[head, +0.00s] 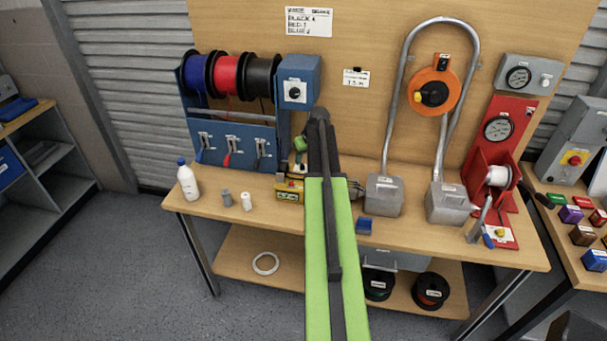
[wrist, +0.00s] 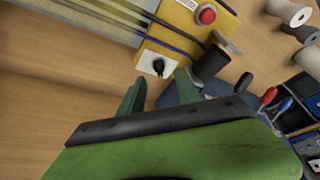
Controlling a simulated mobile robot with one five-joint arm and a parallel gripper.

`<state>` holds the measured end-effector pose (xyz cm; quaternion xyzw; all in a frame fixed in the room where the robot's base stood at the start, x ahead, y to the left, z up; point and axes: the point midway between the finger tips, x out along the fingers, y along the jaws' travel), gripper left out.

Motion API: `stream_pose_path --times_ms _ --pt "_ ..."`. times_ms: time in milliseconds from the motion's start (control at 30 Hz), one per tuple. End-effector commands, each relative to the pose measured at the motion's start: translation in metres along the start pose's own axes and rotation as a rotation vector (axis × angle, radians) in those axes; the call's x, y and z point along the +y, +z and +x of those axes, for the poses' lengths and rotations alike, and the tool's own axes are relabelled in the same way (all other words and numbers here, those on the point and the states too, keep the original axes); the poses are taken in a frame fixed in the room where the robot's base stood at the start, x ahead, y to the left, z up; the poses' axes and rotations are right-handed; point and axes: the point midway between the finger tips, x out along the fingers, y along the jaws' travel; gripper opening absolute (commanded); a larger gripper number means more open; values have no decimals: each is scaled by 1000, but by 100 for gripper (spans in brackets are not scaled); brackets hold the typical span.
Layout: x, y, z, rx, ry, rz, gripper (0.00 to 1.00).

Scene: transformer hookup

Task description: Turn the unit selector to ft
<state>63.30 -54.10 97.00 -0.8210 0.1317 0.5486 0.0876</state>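A black knob (wrist: 158,66) on a white plate is mounted on a yellow box (wrist: 188,50) in the wrist view; it looks like the unit selector, but its markings are too small to read. The yellow box also carries a red button (wrist: 206,15). My gripper (wrist: 160,95) is open, with its green fingers apart and empty. The knob lies just past the fingertips, roughly between them in the picture, with no contact visible. In the head view the yellow box (head: 289,190) is partly hidden by my arm.
A blue box with another black knob (head: 294,94) stands beside the blue, red and black spools (head: 228,75). A white bottle (head: 188,182) and small grey and white cylinders stand at the bench's left. Grey blocks (head: 383,195) stand right of my arm. Dark cables cross the yellow box.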

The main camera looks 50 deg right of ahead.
Motion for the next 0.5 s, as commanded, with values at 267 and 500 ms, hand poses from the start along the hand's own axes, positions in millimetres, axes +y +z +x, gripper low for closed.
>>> stream_pose_path --times_ms 267,500 --pt "0 1 46 0 0 0 40" --pt "-1 0 44 0 0 0 40"
